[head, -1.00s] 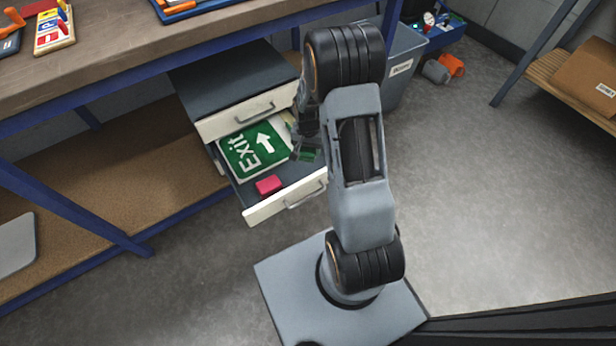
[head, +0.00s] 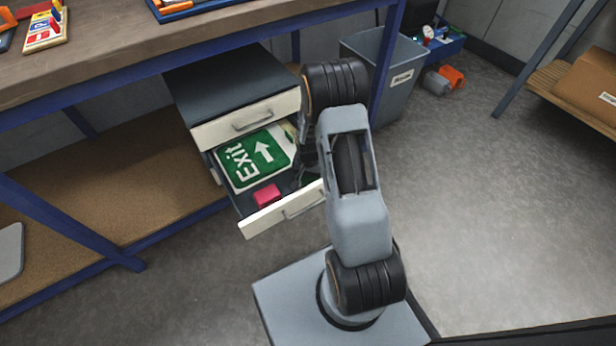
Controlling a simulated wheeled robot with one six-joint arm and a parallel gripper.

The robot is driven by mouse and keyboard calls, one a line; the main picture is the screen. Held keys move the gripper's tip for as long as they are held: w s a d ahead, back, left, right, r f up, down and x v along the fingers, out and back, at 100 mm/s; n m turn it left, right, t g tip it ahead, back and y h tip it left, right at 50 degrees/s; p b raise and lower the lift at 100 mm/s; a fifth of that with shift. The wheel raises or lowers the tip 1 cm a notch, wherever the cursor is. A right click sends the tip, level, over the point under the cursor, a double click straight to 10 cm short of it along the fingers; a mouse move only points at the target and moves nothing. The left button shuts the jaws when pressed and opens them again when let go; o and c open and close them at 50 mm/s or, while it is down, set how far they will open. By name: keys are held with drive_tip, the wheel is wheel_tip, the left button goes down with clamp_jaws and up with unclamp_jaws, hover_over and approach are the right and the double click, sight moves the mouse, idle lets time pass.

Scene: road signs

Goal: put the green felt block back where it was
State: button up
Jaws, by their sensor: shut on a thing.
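My gripper (head: 308,170) is over the right side of the open lower drawer and is mostly hidden behind my own arm. It is shut on the green felt block (head: 311,178), of which only a thin dark green sliver shows. I cannot tell whether the block touches the drawer floor. The open drawer (head: 268,218) holds a green and white Exit sign (head: 250,165) at the back and a pink-red block (head: 267,195) near its front.
The drawer cabinet (head: 230,85) stands under the wooden workbench (head: 110,60); its upper drawer (head: 225,130) is shut. A grey bin (head: 395,85) stands behind my arm.

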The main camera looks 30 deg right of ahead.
drive_tip(key=o, duration=0.8)
drive_tip(key=shift+o, duration=0.2)
wheel_tip(320, 180, up, 12)
drive_tip(key=p, duration=0.4)
drive_tip(key=shift+r, duration=0.15)
drive_tip(key=shift+p, duration=0.35)
drive_tip(key=s+a+r+n+t+p, duration=0.1)
drive_tip(key=s+a+r+n+p, duration=0.15)
drive_tip(key=r+p, duration=0.9)
drive_tip(key=s+a+r+n+t+p, duration=0.1)
drive_tip(key=s+a+r+p, duration=0.2)
drive_tip(key=r, duration=1.6)
drive_tip(key=s+a+r+n+p, duration=0.1)
drive_tip(key=s+r+p, duration=0.2)
drive_tip(key=r+p, duration=0.2)
drive_tip(key=s+a+r+n+t+p, duration=0.1)
drive_tip(key=s+r+p, duration=0.3)
drive_tip(key=r, duration=0.5)
drive_tip(key=s+a+r+n+p, duration=0.2)
drive_tip(key=s+r+p, duration=0.1)
drive_tip(key=r+p, duration=0.3)
drive_tip(key=shift+s+r+t+p, duration=0.2)
drive_tip(key=shift+r+t+p, duration=0.1)
drive_tip(key=shift+r, duration=0.55)
